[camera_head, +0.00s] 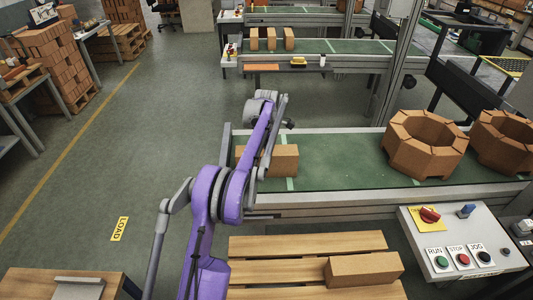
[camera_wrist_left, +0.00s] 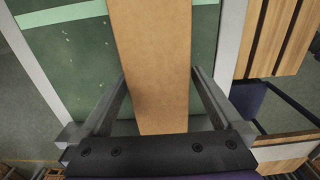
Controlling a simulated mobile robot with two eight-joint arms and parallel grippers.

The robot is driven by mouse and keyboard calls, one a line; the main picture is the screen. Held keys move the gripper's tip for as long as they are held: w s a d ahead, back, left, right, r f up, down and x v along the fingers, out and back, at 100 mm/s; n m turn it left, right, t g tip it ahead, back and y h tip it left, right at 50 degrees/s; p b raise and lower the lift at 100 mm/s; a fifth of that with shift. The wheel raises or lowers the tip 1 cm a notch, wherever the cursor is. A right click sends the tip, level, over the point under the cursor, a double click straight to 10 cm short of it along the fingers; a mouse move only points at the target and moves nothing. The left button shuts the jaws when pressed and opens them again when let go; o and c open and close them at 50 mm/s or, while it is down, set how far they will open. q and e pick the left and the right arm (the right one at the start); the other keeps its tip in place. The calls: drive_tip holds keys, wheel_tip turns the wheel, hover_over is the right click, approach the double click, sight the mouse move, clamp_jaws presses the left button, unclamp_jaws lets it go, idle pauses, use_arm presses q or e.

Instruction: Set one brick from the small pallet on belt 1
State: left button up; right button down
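An orange-brown brick (camera_head: 284,160) is at the left end of the green belt (camera_head: 340,170), in front of me. It lies flat on the belt or just above it; I cannot tell which. My left arm hides part of it. My right gripper is not in view.
Two octagonal brick rings (camera_head: 425,143) (camera_head: 505,140) stand on the belt to the right. A control panel (camera_head: 455,250) with RUN, STOP and JOG buttons is at the lower right. A farther belt (camera_head: 340,47) carries several bricks. The belt's middle is clear.

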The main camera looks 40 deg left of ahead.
use_arm(q)
wheel_tip(320, 180, up, 12)
drive_tip(key=p, duration=0.2)
drive_tip(key=s+d+r+m+t, duration=0.1)
drive_tip(key=s+d+r+m, duration=0.25)
drive_tip(key=d+m, duration=0.5)
drive_tip(key=s+d+m+t, duration=0.2)
drive_tip(key=s+d+m, duration=0.4)
drive_tip(key=d, duration=0.5)
drive_tip(key=s+d+f+m+t, duration=0.1)
drive_tip(key=s+d+f+m, duration=0.4)
drive_tip(key=s, duration=0.5)
drive_tip(key=s+d+f+m+t, duration=0.2)
drive_tip(key=s+d+f+m, duration=0.3)
drive_tip(key=s, duration=0.5)
wheel_tip(320, 180, down, 2)
drive_tip(key=shift+s+d+m, duration=0.2)
drive_tip(key=shift+d+m, duration=0.1)
drive_tip(key=shift+m, duration=0.45)
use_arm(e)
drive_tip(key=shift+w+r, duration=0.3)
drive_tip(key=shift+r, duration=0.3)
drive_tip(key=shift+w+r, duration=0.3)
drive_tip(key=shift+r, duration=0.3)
